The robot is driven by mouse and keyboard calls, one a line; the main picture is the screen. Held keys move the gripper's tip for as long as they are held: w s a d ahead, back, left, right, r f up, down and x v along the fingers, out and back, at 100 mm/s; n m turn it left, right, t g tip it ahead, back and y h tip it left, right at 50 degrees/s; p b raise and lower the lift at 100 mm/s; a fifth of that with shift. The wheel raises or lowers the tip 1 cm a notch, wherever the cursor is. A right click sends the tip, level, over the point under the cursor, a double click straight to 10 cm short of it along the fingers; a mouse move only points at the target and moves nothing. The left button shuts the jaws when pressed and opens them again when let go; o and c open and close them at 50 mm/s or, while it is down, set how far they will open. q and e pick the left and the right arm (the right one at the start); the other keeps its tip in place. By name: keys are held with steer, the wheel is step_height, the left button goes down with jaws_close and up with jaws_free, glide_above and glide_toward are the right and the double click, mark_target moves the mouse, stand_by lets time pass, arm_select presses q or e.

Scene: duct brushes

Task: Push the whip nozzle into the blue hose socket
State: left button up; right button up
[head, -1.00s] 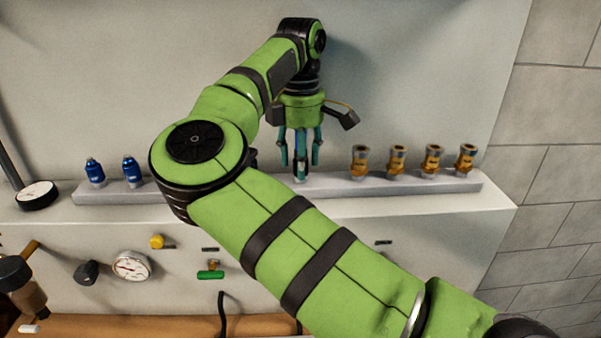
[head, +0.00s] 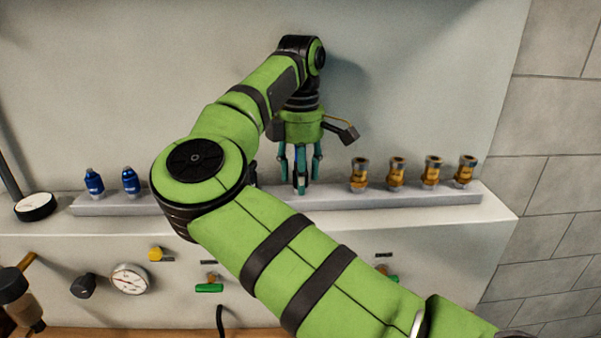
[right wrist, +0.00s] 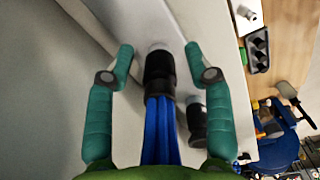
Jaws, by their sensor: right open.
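My right gripper (head: 300,178) points down at the middle of the pale rail (head: 420,199). It is open. In the right wrist view its teal fingers (right wrist: 160,48) stand apart on both sides of a black-collared piece with blue strands (right wrist: 160,125), which looks like the whip nozzle. I see no finger closed on it. Its black end is close to the rail; whether it is seated there I cannot tell. Two blue fittings with silver tops (head: 94,182) stand upright at the rail's left end; which part is the blue hose socket is unclear. My left gripper is not in view.
Several brass-orange fittings (head: 397,173) stand on the rail to the right. Another dark piece (right wrist: 196,122) is beside the nozzle in the right wrist view. A gauge (head: 130,279) and a green handle (head: 209,288) are on the front panel. My arm hides part of the rail.

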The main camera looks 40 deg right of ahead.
jaws_close()
steer(key=shift+r, duration=0.1)
steer(key=shift+r+p, duration=0.9)
steer(key=shift+r, duration=0.15)
steer(key=shift+r+p, duration=1.5)
steer(key=shift+r, duration=0.4)
